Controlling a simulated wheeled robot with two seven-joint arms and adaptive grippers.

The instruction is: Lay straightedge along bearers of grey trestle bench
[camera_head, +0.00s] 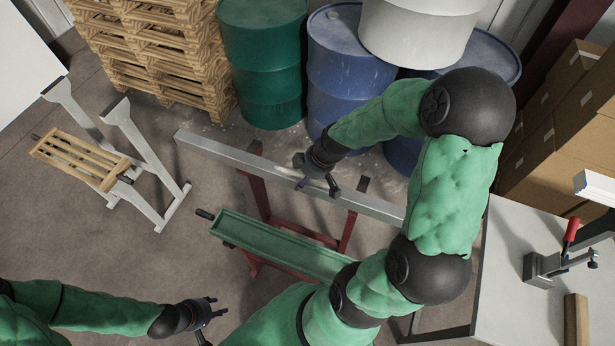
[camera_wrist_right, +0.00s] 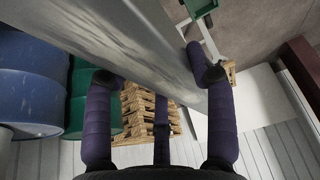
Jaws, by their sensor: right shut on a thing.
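The straightedge, a long silver-grey bar (camera_head: 225,152), runs diagonally above the red trestle (camera_head: 349,232) in the head view. I cannot tell whether it touches the trestle's tops. My right gripper (camera_head: 317,180) is shut on it near its middle. In the right wrist view, the bar (camera_wrist_right: 135,40) passes between the purple fingers of the right gripper (camera_wrist_right: 158,85). The grey trestle bench (camera_head: 127,122) stands apart at the left, with a slatted wooden rack (camera_head: 82,158) at it. My left gripper (camera_head: 205,318) is open and empty at the bottom, away from the bar.
A green channel (camera_head: 280,245) sits low on the red trestle's near side. Green (camera_head: 265,60) and blue (camera_head: 340,55) drums and stacked pallets (camera_head: 155,45) stand behind. A white table (camera_head: 510,265) with a red-handled clamp (camera_head: 560,255) is at right. Floor between the trestles is clear.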

